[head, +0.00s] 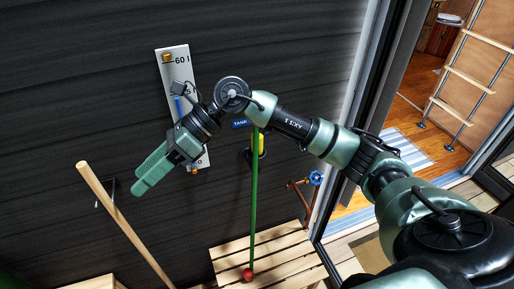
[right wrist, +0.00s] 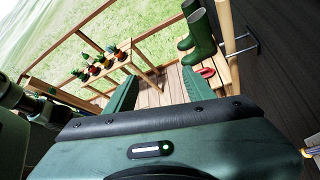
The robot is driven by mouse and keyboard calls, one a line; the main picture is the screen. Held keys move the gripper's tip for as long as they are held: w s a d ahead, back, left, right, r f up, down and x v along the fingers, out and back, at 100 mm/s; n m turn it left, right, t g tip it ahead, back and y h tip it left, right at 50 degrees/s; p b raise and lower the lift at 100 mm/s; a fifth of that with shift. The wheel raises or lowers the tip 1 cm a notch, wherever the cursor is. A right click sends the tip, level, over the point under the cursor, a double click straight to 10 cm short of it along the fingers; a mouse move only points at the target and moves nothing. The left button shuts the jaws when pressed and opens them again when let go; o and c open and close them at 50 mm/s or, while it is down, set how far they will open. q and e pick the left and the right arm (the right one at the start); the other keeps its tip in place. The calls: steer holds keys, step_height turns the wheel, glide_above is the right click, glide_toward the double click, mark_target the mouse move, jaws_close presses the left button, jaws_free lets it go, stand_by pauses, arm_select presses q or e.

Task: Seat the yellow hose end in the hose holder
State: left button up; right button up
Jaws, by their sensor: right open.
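A small yellow piece (head: 262,144), which looks like the yellow hose end, shows at the dark wall just below the blue tank label (head: 240,124). A dark round part (head: 246,157) beside it may be the hose holder; I cannot tell whether the yellow piece sits in it. A thin green hose (head: 253,205) runs straight down in front, and my right arm covers its top. My right gripper (head: 150,173) is open and empty, left of the yellow piece and apart from it. Its open fingers also show in the right wrist view (right wrist: 158,90). My left gripper is out of view.
A white gauge board (head: 171,62) hangs behind my right wrist. A wooden pole (head: 125,225) leans at lower left. A blue-handled tap (head: 316,178) stands right of the hose, above a slatted platform (head: 230,255). Green boots (right wrist: 202,35) show in the right wrist view.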

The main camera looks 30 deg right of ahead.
steer(key=w+d+f+h, duration=0.25)
steer(key=d+h, duration=0.45)
steer(key=d, duration=0.6)
step_height(320, 180, up, 3)
steer(key=h, duration=0.5)
glide_above(258, 134)
steer(key=shift+s+a, duration=0.2)
steer(key=shift+a, duration=0.1)
steer(key=shift+d+f+m, duration=0.2)
steer(key=shift+m, duration=0.1)
steer(key=shift+f+p, duration=0.35)
steer(key=shift+f, duration=0.55)
steer(key=shift+f+p, duration=0.35)
steer(key=shift+f, duration=0.05)
step_height(258, 134, down, 4)
steer(key=shift+w+d+r+p, duration=0.1)
steer(key=shift+w+r+p, duration=0.1)
steer(key=shift+p, duration=0.7)
steer(key=shift+f, duration=0.45)
jaws_close()
